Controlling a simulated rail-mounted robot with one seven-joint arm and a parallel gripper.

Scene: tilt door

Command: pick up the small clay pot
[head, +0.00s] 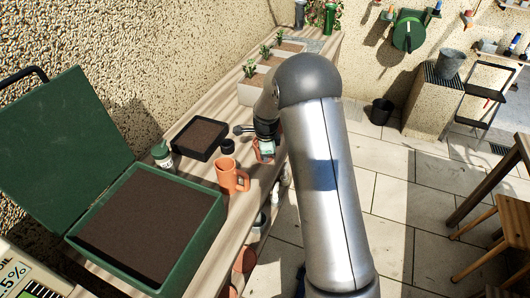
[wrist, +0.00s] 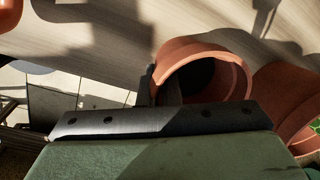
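A small clay pot (wrist: 237,66) is close in front of my gripper in the wrist view, its round mouth and dark inside facing the camera. One dark finger of my gripper (wrist: 147,88) stands at the pot's left rim; the other finger is not clear, and may be lost in the dark inside the pot. I cannot tell whether the finger touches the pot. In the head view my gripper (head: 264,146) is low over the bench's right edge, with a bit of terracotta showing beside it; my arm hides most of it.
More terracotta (wrist: 285,95) stands right of the pot in the wrist view. On the bench (head: 245,207) are an orange mug (head: 228,177), a black soil tray (head: 199,138), a small jar (head: 162,156) and an open green soil box (head: 150,225). Planters (head: 252,92) stand farther back.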

